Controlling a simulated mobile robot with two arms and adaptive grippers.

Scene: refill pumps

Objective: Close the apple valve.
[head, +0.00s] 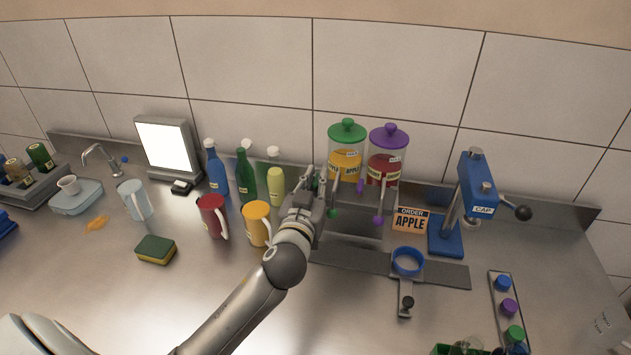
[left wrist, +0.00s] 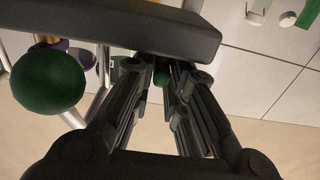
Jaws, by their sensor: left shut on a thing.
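The apple dispenser (head: 346,165) is a clear jar with a green lid, orange-yellow contents and an apple label, in the head view. A green ball knob (head: 333,213) hangs below it and shows large at the left of the left wrist view (left wrist: 48,80). My left gripper (head: 314,182) is at the dispenser's lower left. Its fingers (left wrist: 162,68) are shut on a small green part there, apparently the apple valve handle, mostly hidden by the fingers. My right gripper is not in view.
A red-filled dispenser (head: 387,168) with a purple lid stands close on the right. Bottles (head: 247,175) and an orange pitcher (head: 257,224) stand left of the gripper. An apple order sign (head: 410,219) and a blue press (head: 478,190) are to the right.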

